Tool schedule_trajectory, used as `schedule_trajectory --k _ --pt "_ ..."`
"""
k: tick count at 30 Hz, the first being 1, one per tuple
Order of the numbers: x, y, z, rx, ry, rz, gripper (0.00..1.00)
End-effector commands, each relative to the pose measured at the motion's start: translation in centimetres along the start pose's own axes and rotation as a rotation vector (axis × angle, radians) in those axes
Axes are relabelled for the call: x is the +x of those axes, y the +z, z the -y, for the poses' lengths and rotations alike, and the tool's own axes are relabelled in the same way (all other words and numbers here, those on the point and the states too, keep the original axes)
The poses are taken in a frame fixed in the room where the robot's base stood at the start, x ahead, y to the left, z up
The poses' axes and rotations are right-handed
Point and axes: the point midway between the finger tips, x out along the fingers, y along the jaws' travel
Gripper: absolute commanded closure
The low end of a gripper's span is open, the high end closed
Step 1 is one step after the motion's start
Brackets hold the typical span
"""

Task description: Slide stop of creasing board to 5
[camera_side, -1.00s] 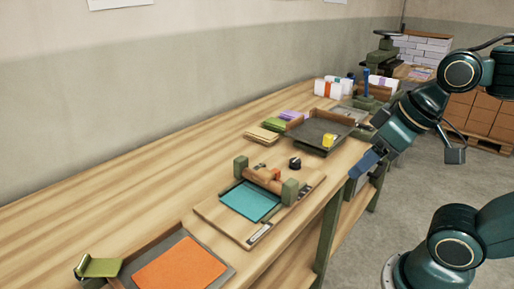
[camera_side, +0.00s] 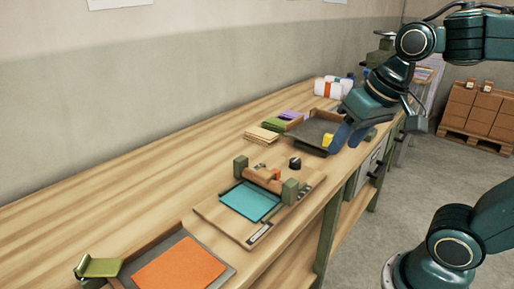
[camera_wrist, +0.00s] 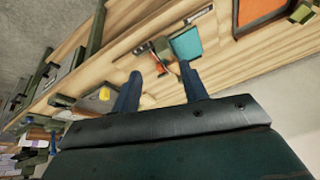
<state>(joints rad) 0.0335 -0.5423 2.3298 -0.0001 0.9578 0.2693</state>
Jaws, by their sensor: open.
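The creasing board (camera_side: 232,220) lies on the bench, with a teal sheet (camera_side: 250,202), a wooden roller (camera_side: 262,180) and green end posts. A small orange-red piece (camera_side: 276,173) sits by the roller, and a black knob (camera_side: 295,163) stands behind it. I cannot tell for sure which part is the stop, and the scale numbers are too small to read. My gripper (camera_side: 346,138) is open and empty, above the bench's front edge, to the right of the board and apart from it. In the wrist view, my gripper (camera_wrist: 162,82) points towards the bench, with the teal sheet (camera_wrist: 186,42) beyond its fingers.
A second tray holding an orange sheet (camera_side: 180,265) is at the front left. The bench's left side is clear.

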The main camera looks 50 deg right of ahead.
Motion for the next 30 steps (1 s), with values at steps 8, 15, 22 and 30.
schedule_trajectory --k 8,15,22,30 --pt "1.4 -5.5 0.5 0.31 0.052 0.089 0.56" --pt "3.7 -9.9 0.5 0.576 0.112 0.152 0.56" --pt "6.8 -13.8 0.1 0.828 0.184 0.205 0.56" --pt "11.1 -17.4 -0.7 1.106 0.279 0.248 0.56"
